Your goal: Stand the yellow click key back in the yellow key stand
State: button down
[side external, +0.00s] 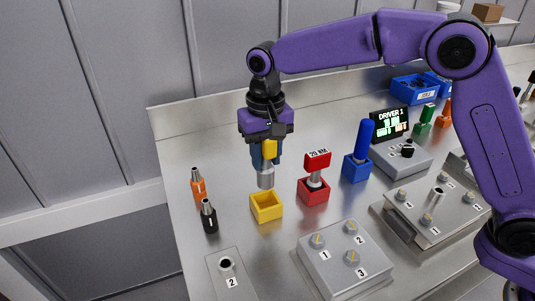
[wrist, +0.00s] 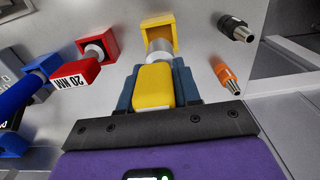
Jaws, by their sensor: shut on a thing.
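The yellow click key (side external: 269,150) has a yellow block handle and a grey metal barrel pointing down. My gripper (side external: 265,158) is shut on its handle and holds it roughly upright. The yellow key stand (side external: 266,206) is an open-topped square box on the bench, and its socket looks empty in the side view. The barrel's lower end appears above the stand, close to its rear edge. In the wrist view the key (wrist: 154,86) lies between my blue fingers (wrist: 155,88), and its barrel covers part of the stand (wrist: 157,22).
A red stand (side external: 313,191) with the "20 NM" key is just right, then a blue stand (side external: 356,167) with a blue key. An orange bit (side external: 198,185) and a black bit (side external: 209,217) stand at left. A grey block (side external: 345,260) with numbered fittings is in front.

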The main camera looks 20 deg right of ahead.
aim_at(266, 185)
jog(key=shift+f, duration=1.7)
jog(key=shift+f, duration=2.7)
dwell(0.5)
jog(key=c, duration=0.7)
grip_release()
jog(key=shift+r, duration=0.1)
notch_tip(266, 185, up, 17)
jog(key=shift+r, duration=0.15)
